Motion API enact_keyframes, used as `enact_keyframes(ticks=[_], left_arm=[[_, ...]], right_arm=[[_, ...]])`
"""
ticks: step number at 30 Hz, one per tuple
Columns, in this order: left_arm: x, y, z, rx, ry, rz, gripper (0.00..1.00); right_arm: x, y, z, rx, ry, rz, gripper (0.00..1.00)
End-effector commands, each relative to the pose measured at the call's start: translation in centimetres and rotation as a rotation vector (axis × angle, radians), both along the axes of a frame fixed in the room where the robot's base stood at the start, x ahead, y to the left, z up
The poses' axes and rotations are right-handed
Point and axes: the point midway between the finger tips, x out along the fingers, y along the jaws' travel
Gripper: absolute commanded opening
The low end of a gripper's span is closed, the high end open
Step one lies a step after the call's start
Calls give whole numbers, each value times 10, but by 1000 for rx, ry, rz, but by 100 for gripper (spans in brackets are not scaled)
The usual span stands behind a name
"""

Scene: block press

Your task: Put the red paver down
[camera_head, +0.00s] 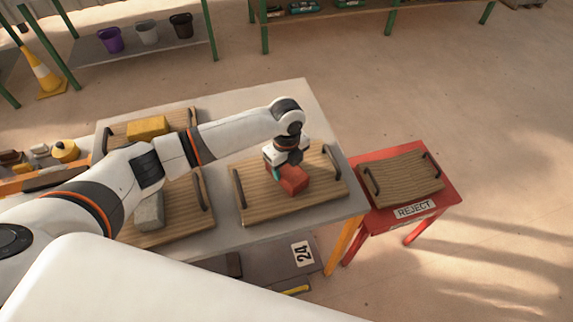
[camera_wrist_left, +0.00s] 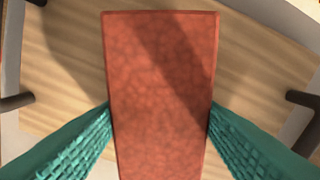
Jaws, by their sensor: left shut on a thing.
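The red paver (camera_head: 293,181) is at the wooden board with dark handles (camera_head: 257,207) on the right part of the grey table. My left gripper (camera_head: 285,172) is over that board, shut on the red paver. In the left wrist view the red paver (camera_wrist_left: 162,85) fills the middle, with a teal ribbed finger against each long side. The wooden board (camera_wrist_left: 70,60) shows beneath it. I cannot tell whether the paver touches the board. My right gripper is not in view.
A yellow block (camera_head: 148,128) and a grey block (camera_head: 150,211) lie on boards to the left. A red table marked REJECT (camera_head: 447,188) with an empty board (camera_head: 405,180) stands to the right. The board around the paver is bare.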

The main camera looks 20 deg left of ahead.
Motion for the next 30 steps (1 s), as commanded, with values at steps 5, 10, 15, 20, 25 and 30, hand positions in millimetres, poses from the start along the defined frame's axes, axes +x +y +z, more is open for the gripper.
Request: enact_keyframes(ticks=[5,10,15,20,25,30], left_arm=[[0,0,-3,0,0,0,64],[0,0,-2,0,0,0,76],[0,0,-2,0,0,0,76],[1,0,10,-2,-2,0,76],[2,-1,42,-2,-5,-1,76],[1,0,79,-3,-4,0,76]], right_arm=[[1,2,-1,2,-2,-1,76],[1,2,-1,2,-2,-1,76],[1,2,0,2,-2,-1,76],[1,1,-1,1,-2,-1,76],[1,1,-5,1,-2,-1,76],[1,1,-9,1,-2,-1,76]])
